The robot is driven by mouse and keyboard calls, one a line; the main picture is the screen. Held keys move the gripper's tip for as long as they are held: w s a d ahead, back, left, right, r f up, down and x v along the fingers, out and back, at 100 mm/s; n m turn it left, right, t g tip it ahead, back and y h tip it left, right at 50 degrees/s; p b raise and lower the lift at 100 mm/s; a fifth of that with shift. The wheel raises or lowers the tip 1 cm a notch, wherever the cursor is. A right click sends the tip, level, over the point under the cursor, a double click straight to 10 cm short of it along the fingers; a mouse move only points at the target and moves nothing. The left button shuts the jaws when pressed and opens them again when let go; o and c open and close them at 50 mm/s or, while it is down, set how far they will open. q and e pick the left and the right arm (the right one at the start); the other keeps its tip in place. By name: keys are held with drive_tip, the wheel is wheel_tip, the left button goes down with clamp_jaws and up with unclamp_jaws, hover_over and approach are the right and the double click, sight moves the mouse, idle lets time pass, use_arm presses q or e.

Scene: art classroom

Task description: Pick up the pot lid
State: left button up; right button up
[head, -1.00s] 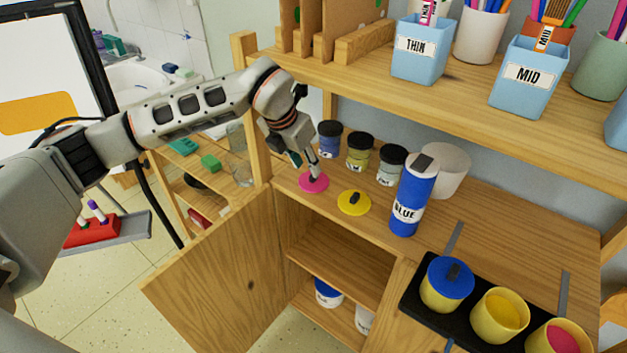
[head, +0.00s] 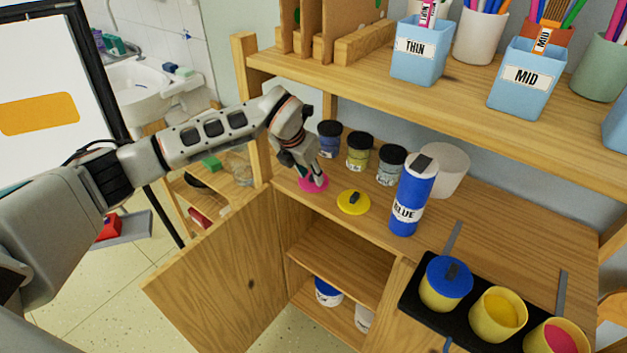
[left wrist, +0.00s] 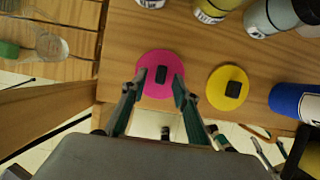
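A flat round pink pot lid (head: 308,188) lies on the wooden cabinet top near its left end. In the left wrist view the pink lid (left wrist: 160,57) shows a small dark knob (left wrist: 161,74). My left gripper (head: 316,178) points down at this lid. In the left wrist view its fingers (left wrist: 157,84) are open, one on each side of the knob and overlapping the lid's near part; whether they touch it I cannot tell. A yellow lid (head: 353,203) with a dark knob lies to the right. My right gripper is not in view.
Several paint jars (head: 358,152) stand behind the lids. A blue bottle (head: 412,197) stands right of the yellow lid. A black tray (head: 416,293) holds pots, one with a blue lid (head: 448,276). An upper shelf (head: 440,92) overhangs; a cabinet door (head: 222,280) is open below.

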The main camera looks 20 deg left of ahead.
use_arm(q)
clamp_jaws()
